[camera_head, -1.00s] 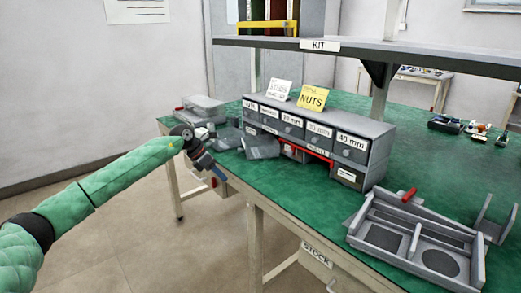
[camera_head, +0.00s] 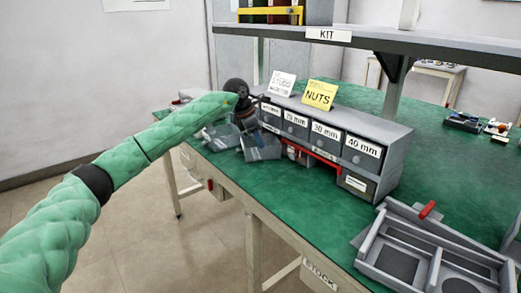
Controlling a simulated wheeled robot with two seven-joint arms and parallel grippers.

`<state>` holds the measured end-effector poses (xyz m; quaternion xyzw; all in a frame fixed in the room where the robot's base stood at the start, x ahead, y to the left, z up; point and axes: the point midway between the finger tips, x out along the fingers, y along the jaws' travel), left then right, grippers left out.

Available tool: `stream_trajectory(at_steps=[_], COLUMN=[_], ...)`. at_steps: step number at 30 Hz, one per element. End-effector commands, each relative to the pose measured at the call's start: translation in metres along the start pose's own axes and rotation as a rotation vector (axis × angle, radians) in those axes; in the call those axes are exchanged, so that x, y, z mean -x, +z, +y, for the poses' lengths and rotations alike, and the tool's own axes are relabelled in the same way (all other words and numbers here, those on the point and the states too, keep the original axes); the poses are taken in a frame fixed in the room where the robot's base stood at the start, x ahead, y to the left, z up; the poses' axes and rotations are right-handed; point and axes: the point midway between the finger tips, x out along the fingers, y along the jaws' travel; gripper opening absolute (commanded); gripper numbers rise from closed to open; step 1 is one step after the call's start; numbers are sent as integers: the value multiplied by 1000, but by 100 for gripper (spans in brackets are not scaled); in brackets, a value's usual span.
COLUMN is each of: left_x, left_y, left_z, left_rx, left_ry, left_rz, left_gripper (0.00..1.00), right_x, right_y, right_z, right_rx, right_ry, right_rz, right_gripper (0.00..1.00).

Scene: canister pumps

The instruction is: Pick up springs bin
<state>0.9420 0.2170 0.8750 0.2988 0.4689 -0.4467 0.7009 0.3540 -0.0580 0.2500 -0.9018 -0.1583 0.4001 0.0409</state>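My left arm comes in from the left, and its gripper (camera_head: 246,122) is at the left end of the grey drawer cabinet (camera_head: 395,150), over small grey bins. One grey bin (camera_head: 263,149) sits tilted in front of the cabinet, and another grey bin (camera_head: 221,138) is left of it, partly behind my gripper. I cannot read a springs label on either. The gripper's fingers are small and dark, and I cannot tell if they are open or touching a bin. My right gripper is not in view.
The cabinet has drawers marked with mm sizes, and a white sign (camera_head: 281,84) and a yellow NUTS sign (camera_head: 319,94) stand on top. A red-edged opening is below. A grey tray (camera_head: 436,262) with a red handle lies at right. The KIT shelf (camera_head: 430,61) overhangs.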

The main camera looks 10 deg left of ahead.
Motion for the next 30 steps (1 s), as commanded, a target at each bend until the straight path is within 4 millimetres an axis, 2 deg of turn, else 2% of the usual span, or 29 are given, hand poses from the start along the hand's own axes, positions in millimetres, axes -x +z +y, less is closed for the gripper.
stream_trajectory(at_steps=[8, 16, 24, 28, 29, 30], left_x=[-21, -56, -60, -60, -60, -60], left_y=[0, 1, 1, 1, 1, 1], left_z=[-1, -3, -2, -2, -2, -2], left_rx=[1, 1, 1, 1, 1, 1], left_ry=[-1, -1, 0, 0, 0, 0], left_rz=[-1, -1, -2, -2, -2, -2], left_gripper=[28, 28, 28, 5, 0, 0], right_x=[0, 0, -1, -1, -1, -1], right_y=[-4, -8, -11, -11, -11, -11], right_z=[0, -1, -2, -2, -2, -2], right_rx=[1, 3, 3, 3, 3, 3], right_ry=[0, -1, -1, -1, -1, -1], right_rz=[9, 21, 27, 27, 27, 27], right_gripper=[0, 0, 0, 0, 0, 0])
